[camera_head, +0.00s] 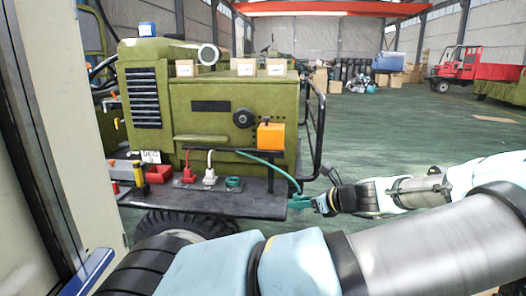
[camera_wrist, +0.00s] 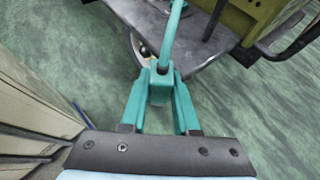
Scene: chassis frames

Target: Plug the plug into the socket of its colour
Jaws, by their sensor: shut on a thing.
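My gripper (camera_head: 306,203) is at the right end of the dark platform, just off its edge in the head view. In the wrist view its teal fingers (camera_wrist: 160,78) are closed on a teal plug (camera_wrist: 159,93), mostly hidden between them. A teal cable (camera_head: 272,170) runs from the plug up toward the green machine, and it also shows in the wrist view (camera_wrist: 171,35). A teal socket (camera_head: 233,184) sits on the platform with nothing in it, left of my gripper. A red plug (camera_head: 188,176) and a white plug (camera_head: 209,175) stand upright at the sockets beside it.
The green machine (camera_head: 215,115) rises behind the sockets, with an orange box (camera_head: 270,136) on its front. A dark tubular rail (camera_head: 320,130) stands at the right. Open floor lies beyond.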

